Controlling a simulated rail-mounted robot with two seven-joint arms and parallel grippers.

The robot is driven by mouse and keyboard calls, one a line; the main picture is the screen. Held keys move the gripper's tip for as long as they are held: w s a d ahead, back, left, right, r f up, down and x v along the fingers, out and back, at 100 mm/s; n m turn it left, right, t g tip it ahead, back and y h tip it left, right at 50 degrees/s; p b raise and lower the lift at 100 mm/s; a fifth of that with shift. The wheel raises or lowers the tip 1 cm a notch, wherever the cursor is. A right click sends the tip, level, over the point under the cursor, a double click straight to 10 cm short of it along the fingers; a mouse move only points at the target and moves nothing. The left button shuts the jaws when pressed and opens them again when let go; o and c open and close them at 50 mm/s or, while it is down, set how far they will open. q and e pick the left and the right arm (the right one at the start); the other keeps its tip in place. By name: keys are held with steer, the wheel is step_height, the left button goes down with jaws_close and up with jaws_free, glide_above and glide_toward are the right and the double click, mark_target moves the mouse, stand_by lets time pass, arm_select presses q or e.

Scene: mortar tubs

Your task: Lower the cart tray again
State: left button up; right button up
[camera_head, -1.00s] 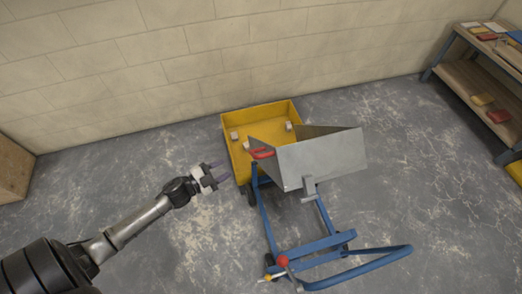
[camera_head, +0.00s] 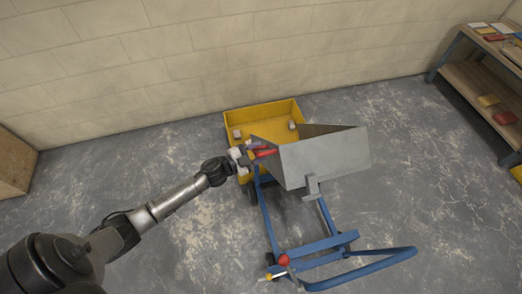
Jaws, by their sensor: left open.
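The grey metal cart tray (camera_head: 325,158) is tilted up on its blue cart frame (camera_head: 268,220), its open end toward the yellow tub (camera_head: 262,112). A red handle (camera_head: 265,153) is on the tray's left side. My left gripper (camera_head: 254,155) is open at this red handle, its fingers close to or around it; I cannot tell whether they touch. The fingers partly cover the handle. My right gripper is not in view.
A shelf (camera_head: 480,80) with coloured items stands at right. A wooden box (camera_head: 14,165) is at far left. The floor left of the cart is clear.

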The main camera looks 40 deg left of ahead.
arm_select(q)
steer(key=shift+w+d, duration=0.25)
steer(key=shift+w, duration=0.4)
steer(key=shift+c, duration=0.4)
jaws_close()
